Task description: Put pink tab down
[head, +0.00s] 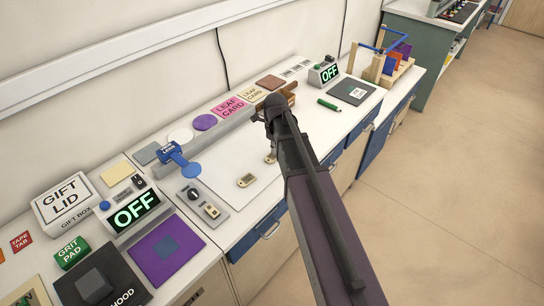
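My gripper (269,118) is at the far end of my dark arm, above the right part of the white worktop (218,158). It is small and dark here, and my own arm covers part of it. I cannot tell whether its fingers are open or shut, or whether they hold anything. I cannot make out a pink tab. A small pale tab (246,180) lies on the worktop left of my arm. Another small piece (270,157) is partly hidden by my arm.
A blue-handled lever (172,152) stands at the left. Two boxes read OFF, one near left (136,210) and one far right (329,73). A brown block (285,91) is close behind my gripper. A dark plate (353,91) and a green cylinder (328,105) lie to the right.

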